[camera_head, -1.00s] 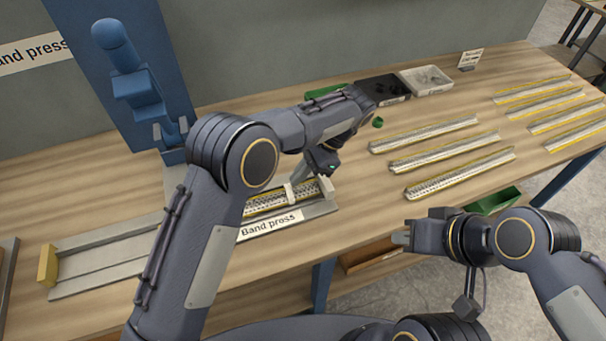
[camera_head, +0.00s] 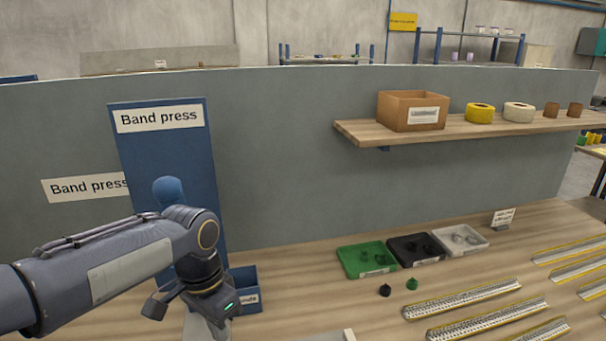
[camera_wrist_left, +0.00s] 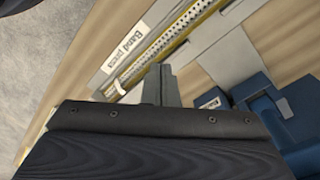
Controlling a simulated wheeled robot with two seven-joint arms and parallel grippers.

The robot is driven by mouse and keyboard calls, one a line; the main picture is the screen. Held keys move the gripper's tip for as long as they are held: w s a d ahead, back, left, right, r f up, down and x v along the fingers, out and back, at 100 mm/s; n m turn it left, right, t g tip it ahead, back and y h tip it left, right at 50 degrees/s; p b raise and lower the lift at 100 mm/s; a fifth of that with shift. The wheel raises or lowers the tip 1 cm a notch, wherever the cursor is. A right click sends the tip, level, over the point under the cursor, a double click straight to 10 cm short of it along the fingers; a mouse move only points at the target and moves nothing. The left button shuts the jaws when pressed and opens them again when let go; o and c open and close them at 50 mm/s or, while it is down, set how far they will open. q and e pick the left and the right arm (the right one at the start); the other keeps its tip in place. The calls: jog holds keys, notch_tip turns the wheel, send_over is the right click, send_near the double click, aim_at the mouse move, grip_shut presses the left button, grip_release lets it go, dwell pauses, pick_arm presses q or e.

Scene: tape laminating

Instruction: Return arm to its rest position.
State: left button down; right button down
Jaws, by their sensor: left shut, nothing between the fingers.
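My left arm comes in from the left in the head view, bent at the elbow, with its left gripper (camera_head: 207,328) pointing down in front of the blue band press (camera_head: 160,140). The fingertips are cut off by the frame's bottom edge there. In the left wrist view the left gripper (camera_wrist_left: 160,84) shows its fingers together and empty. A perforated strip with yellow edges (camera_wrist_left: 160,45) lies in the grey press bed (camera_wrist_left: 230,58) beyond the fingers. A small white piece (camera_wrist_left: 113,89) sits near the strip's end. My right gripper is out of view.
Green (camera_head: 366,259), black (camera_head: 416,249) and white (camera_head: 460,240) trays stand on the bench. Two small caps (camera_head: 385,290) lie before them. Several yellow-edged strips (camera_head: 488,318) lie at right. A shelf (camera_head: 450,128) above holds a cardboard box (camera_head: 412,110) and rolls.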

pick_arm(q)
jog(key=s+a+f+n+t+h, duration=0.1)
jog(key=s+a+n+t, duration=0.1)
jog(key=s, duration=0.6)
jog(key=s+a+f+n+t+h, duration=0.1)
jog(key=s+a+n+t+h, duration=0.1)
jog(key=s+n, duration=0.5)
jog(key=shift+s+a+f+t, duration=0.4)
jog(key=shift+s+a+t, duration=0.45)
jog(key=shift+t, duration=0.15)
